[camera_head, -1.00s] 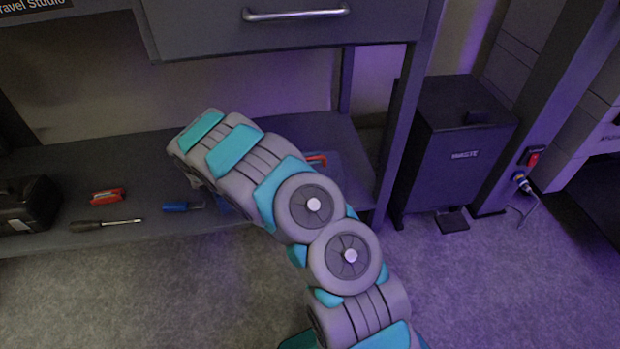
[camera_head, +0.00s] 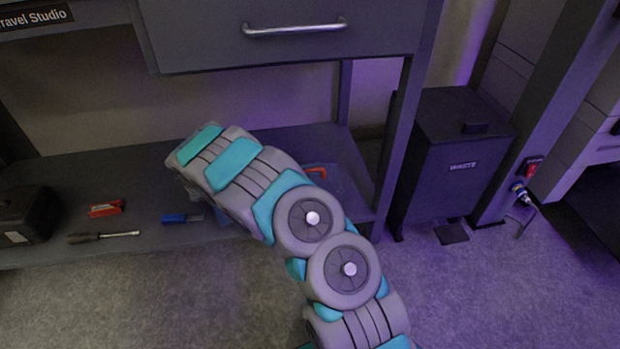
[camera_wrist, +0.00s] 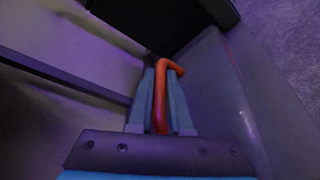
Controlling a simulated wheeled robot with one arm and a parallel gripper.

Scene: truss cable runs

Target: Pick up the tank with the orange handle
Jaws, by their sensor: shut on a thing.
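The orange handle (camera_wrist: 161,100) stands between the two blue-grey fingers of my gripper (camera_wrist: 163,76) in the wrist view. The fingers are shut on it. In the head view a small part of the orange handle (camera_head: 316,170) shows just past my arm, above the lower shelf. The bluish tank (camera_head: 343,184) shows only partly there, since my arm covers most of it. My gripper is hidden behind my arm in the head view.
The lower shelf (camera_head: 90,170) holds a black case (camera_head: 25,215), a red tool (camera_head: 106,208), a screwdriver (camera_head: 103,237) and a blue-handled tool (camera_head: 180,218). A drawer (camera_head: 285,45) hangs above. A black waste bin (camera_head: 450,160) stands right of the shelf leg (camera_head: 402,140).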

